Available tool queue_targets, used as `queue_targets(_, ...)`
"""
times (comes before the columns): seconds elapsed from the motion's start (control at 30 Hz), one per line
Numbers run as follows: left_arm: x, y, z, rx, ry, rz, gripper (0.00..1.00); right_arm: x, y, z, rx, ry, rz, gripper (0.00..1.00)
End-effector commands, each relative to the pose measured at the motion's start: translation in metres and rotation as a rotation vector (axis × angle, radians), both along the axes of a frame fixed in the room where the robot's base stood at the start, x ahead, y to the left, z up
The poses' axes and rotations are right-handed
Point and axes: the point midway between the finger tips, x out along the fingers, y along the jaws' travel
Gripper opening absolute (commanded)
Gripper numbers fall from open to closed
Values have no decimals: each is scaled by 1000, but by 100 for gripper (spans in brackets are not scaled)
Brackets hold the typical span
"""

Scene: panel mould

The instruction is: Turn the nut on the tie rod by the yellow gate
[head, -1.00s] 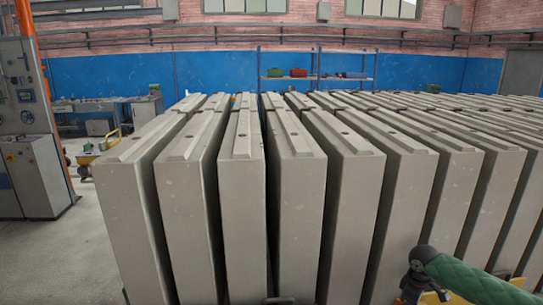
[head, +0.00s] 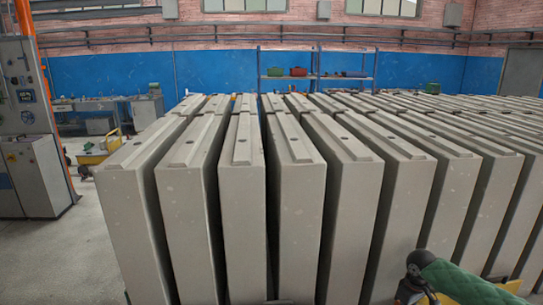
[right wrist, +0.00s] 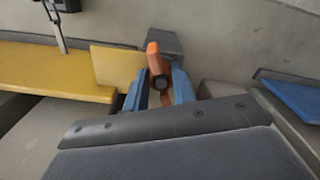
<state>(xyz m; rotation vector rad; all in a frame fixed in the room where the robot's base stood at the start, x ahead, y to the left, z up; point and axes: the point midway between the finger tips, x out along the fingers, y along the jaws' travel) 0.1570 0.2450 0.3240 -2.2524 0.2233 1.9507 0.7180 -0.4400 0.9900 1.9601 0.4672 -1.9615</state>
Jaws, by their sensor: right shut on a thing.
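In the right wrist view, the blue fingers of my right gripper (right wrist: 159,90) stand on either side of an orange nut (right wrist: 153,57). The gripper is shut on it. A dark round end, seemingly the tie rod (right wrist: 160,82), shows at the lower part of the nut. The yellow gate (right wrist: 55,75) lies to the left of the nut, with an upright yellow plate close by it. The fingers partly hide the nut's lower part. In the head view, only part of my right arm shows at the lower right, and its gripper is out of frame. My left gripper is in no view.
Rows of tall grey concrete panels (head: 190,225) with narrow gaps fill the head view. A grey cabinet (head: 35,175) stands at the left, with open floor (head: 85,255) beside it. A blue part (right wrist: 293,102) lies to the right of my right gripper.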

Motion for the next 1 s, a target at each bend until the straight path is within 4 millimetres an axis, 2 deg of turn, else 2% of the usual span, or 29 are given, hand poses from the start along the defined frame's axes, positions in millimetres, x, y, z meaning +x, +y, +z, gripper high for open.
queue_targets(0.3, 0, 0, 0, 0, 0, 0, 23, 0, 1, 0, 1, 0, -253, 3)
queue_targets(0.7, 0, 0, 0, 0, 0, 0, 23, 0, 1, 0, 0, -1, -298, 3)
queue_targets(1.0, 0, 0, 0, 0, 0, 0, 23, 0, 3, 0, 1, 0, -544, 3)
